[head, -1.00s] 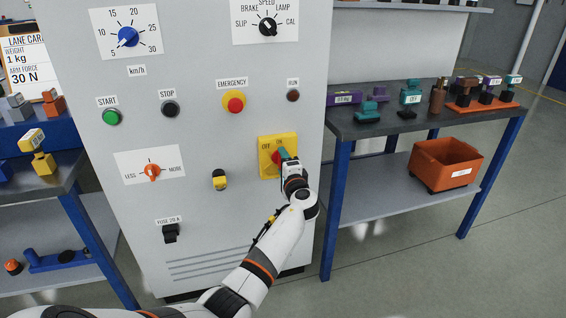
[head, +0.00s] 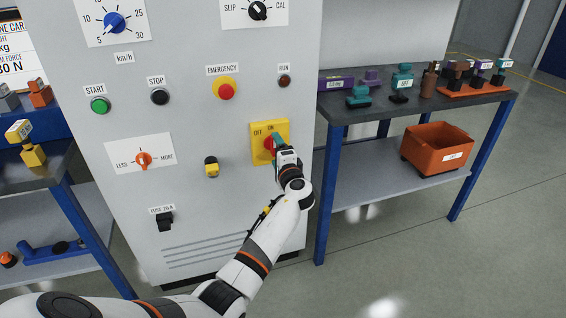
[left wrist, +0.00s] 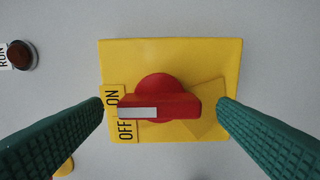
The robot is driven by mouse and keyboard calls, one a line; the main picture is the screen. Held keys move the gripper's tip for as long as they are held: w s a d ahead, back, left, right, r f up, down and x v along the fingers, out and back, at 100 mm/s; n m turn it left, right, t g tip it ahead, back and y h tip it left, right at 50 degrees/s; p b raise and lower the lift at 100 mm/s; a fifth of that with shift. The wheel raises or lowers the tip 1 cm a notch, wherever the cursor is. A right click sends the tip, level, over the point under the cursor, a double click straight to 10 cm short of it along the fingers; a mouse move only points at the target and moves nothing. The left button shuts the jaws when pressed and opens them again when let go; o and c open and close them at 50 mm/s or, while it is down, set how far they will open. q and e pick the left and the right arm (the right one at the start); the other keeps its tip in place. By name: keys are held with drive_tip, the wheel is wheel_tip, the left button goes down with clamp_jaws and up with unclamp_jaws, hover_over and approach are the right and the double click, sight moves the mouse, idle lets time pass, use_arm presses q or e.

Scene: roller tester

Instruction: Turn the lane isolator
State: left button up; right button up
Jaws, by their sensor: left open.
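The lane isolator is a red knob (head: 269,143) on a yellow plate (head: 257,132), low on the right of the grey cabinet front. In the left wrist view, the knob (left wrist: 165,103) lies lengthwise across the picture, its white mark pointing at the boundary between the OFF and ON labels. My left gripper (head: 278,142) is at the isolator and hides part of it in the head view. In the left wrist view, the open gripper's green fingers (left wrist: 160,104) stand beyond the two ends of the knob, with a gap at each side. My right gripper is not in view.
The cabinet also has an emergency button (head: 226,90), a run lamp (head: 284,81), a yellow-black switch (head: 211,167) and a less/more dial (head: 143,159). A shelf table (head: 345,112) with several parts and an orange bin (head: 437,150) stands close at right.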

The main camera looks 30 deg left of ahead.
use_arm(q)
drive_tip(key=p+v, duration=0.1)
drive_tip(key=v, duration=0.9)
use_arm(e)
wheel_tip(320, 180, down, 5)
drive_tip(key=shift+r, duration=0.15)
use_arm(q)
drive_tip(key=shift+s+d, duration=0.1)
drive_tip(key=shift+s, duration=0.1)
